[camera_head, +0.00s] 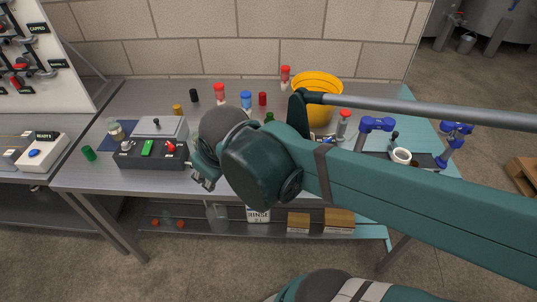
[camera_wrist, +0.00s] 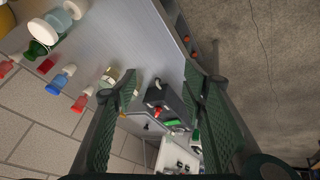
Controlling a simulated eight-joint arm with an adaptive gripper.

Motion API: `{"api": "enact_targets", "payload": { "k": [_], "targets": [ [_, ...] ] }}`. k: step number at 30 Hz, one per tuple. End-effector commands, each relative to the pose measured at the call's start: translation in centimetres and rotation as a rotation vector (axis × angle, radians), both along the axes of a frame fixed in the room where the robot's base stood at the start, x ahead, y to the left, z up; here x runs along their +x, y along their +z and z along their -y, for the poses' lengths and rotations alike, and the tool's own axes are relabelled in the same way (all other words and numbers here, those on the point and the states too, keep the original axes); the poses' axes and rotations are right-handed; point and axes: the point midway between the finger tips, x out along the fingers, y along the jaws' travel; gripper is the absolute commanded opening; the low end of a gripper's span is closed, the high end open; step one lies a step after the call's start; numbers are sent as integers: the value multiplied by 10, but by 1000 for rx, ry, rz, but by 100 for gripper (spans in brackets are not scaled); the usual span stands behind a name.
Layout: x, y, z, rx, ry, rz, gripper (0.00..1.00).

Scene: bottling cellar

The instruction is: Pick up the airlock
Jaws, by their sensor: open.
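Several small red-topped pieces stand on the steel bench, one at the back left (camera_head: 219,92) and one behind the yellow bucket (camera_head: 285,75). A blue-topped piece (camera_head: 246,98) stands between them. Red (camera_wrist: 82,99) and blue (camera_wrist: 58,81) pieces also show at the left of the wrist view. I cannot tell for certain which piece is the airlock. My gripper (camera_head: 203,181) is over the bench's front, right of the grey control box (camera_head: 147,158). In the wrist view its fingers (camera_wrist: 160,108) are apart with nothing held, and the control box (camera_wrist: 163,97) shows between them, farther off.
A green cylinder (camera_head: 88,153) is at the bench's left. The yellow bucket (camera_head: 317,88) is at the back, partly hidden by my arm. A blue-handled device (camera_head: 377,124) and white cup (camera_head: 401,156) are at right.

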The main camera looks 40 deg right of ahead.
Motion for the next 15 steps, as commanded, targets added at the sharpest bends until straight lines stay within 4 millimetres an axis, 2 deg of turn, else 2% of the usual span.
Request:
{"api": "enact_targets", "payload": {
  "k": [15],
  "targets": [
    [16, -24, 50, -377, 264, -249, 42]
  ]
}}
